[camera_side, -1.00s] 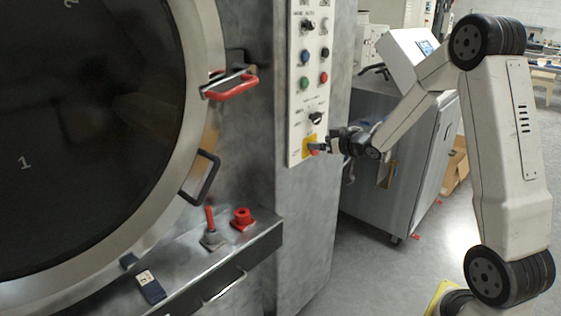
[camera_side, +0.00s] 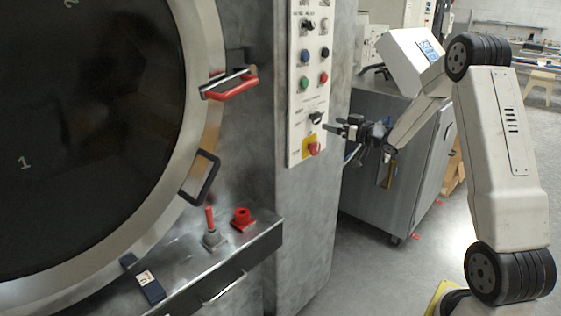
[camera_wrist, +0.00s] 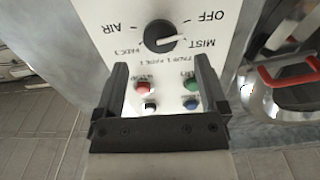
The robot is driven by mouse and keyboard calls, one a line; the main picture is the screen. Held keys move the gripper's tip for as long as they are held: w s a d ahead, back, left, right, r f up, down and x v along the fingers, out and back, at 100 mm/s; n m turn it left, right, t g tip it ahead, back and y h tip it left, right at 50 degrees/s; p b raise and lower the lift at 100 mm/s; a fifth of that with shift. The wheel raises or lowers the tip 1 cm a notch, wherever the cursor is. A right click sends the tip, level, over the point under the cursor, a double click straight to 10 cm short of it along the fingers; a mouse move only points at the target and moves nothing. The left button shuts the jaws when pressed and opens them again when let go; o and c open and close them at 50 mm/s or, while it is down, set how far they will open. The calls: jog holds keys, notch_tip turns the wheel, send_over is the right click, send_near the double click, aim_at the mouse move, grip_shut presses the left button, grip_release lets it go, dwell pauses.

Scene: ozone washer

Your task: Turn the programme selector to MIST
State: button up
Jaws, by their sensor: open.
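The programme selector is a round black knob (camera_wrist: 161,36) with a white pointer line, ringed by upside-down labels OFF, AIR and MIST in the wrist view. The line runs to the right, roughly at the MIST label (camera_wrist: 203,42). In the side view the selector (camera_side: 316,117) sits low on the white control panel (camera_side: 294,145). My gripper (camera_side: 328,126) is just right of and slightly below it, apart from it. In the wrist view the two black fingers of my gripper (camera_wrist: 163,75) are spread with nothing between them.
A red stop button (camera_side: 314,149) on a yellow plate sits just below the selector. Coloured buttons (camera_side: 305,56) and an upper selector (camera_side: 307,25) are above. The door's red handle (camera_side: 232,88) is to the left. A grey cabinet (camera_side: 420,175) stands behind my gripper.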

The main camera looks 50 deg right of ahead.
aim_at(319, 119)
jog(key=shift+w, duration=3.1)
jog(key=c, duration=1.2)
jog(key=shift+c, duration=0.2)
jog(key=shift+m, duration=0.4)
jog(key=m, duration=0.3)
jog(key=shift+m, duration=2)
